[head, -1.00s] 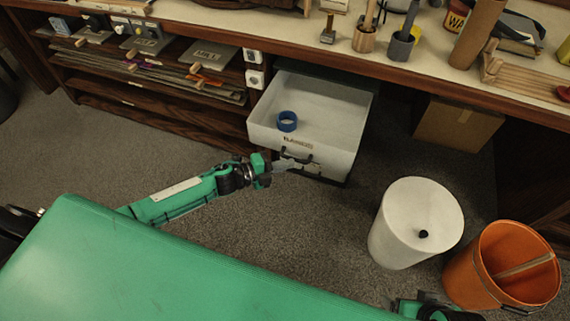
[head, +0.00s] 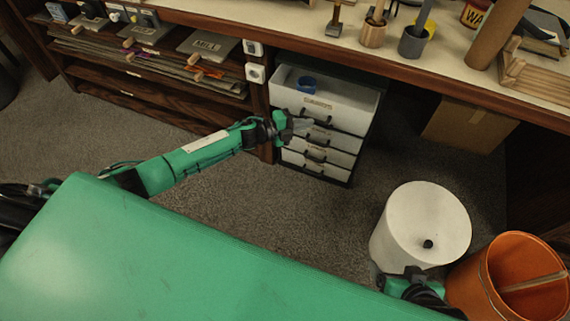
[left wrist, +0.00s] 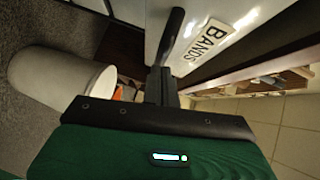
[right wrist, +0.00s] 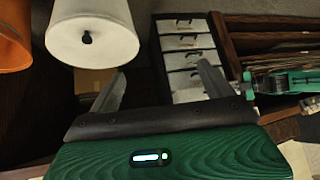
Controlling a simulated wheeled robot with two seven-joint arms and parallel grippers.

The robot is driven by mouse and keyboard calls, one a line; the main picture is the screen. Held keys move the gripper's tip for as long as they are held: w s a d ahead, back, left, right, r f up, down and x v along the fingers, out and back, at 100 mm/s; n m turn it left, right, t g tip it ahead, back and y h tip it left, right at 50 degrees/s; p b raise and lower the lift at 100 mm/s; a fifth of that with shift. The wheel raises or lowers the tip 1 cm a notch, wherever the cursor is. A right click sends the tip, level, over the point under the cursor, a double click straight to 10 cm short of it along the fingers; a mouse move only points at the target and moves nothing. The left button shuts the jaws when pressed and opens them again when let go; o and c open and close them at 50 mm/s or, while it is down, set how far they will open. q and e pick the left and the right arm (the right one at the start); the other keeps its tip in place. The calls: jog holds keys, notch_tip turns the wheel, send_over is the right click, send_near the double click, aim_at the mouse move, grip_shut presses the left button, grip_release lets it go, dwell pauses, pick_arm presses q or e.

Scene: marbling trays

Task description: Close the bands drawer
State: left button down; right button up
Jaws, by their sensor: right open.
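The bands drawer (head: 345,112) is the white top drawer of a small cabinet under the bench. It is still partly out, and its open inside shows a blue roll (head: 305,84). Its BANDS label (left wrist: 208,42) and dark handle (left wrist: 171,35) show close up in the left wrist view. My left gripper (head: 303,125) is at the drawer front; its fingers (left wrist: 163,85) are together at the handle and appear shut on it. My right gripper (right wrist: 160,90) is open and empty, low in the head view, near the white bin.
Closed drawers (head: 317,155) lie below the bands drawer. A white bin (head: 420,225) and an orange bin (head: 515,275) stand on the floor at right. A cardboard box (head: 468,127) is under the bench. The carpet before the cabinet is clear.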

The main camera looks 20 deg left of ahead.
aim_at(310, 109)
pick_arm(q)
jog(key=w+b, duration=0.3)
jog(key=w, duration=0.4)
jog(key=shift+w+d+f, duration=0.1)
jog(key=shift+w+d, duration=0.05)
jog(key=shift+w, duration=0.1)
jog(key=shift+w+b, duration=0.5)
jog(key=shift+w, duration=0.35)
jog(key=shift+w+r, duration=0.2)
jog(key=shift+r, duration=0.1)
pick_arm(e)
jog(key=w+a+r+t+y, duration=0.1)
jog(key=w+a+t+y, duration=0.1)
jog(key=a+t, duration=0.4)
jog(key=shift+w+a+r+y, duration=0.25)
jog(key=shift+a+y, duration=0.65)
